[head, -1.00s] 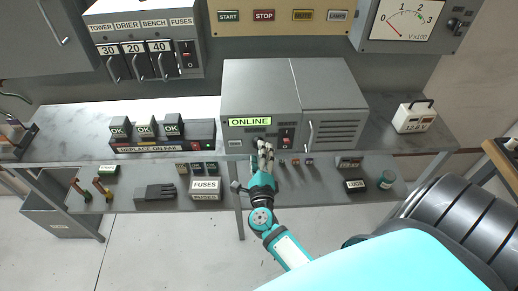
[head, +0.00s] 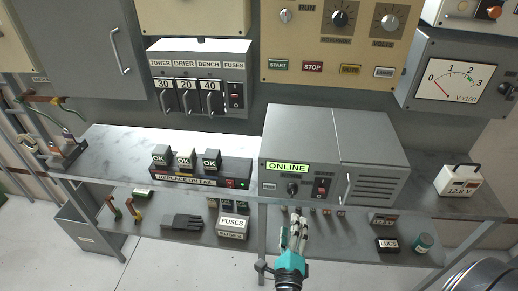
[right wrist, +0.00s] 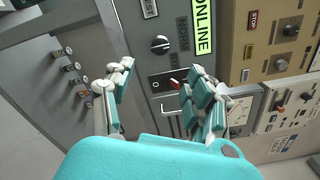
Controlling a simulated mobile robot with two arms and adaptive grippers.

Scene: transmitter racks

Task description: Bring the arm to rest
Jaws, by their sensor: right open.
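My right gripper (head: 295,232) is open and empty in front of the bench, just below the grey cabinet (head: 290,152) with the lit ONLINE display (head: 287,168). In the right wrist view its two fingers (right wrist: 155,95) are spread apart, with the cabinet's front panel beyond them. A black knob (right wrist: 160,45) and a red rocker switch (right wrist: 174,84) show between and above the fingers. I see no contact between the fingers and the panel. My left gripper is not in view.
Floor in front is clear.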

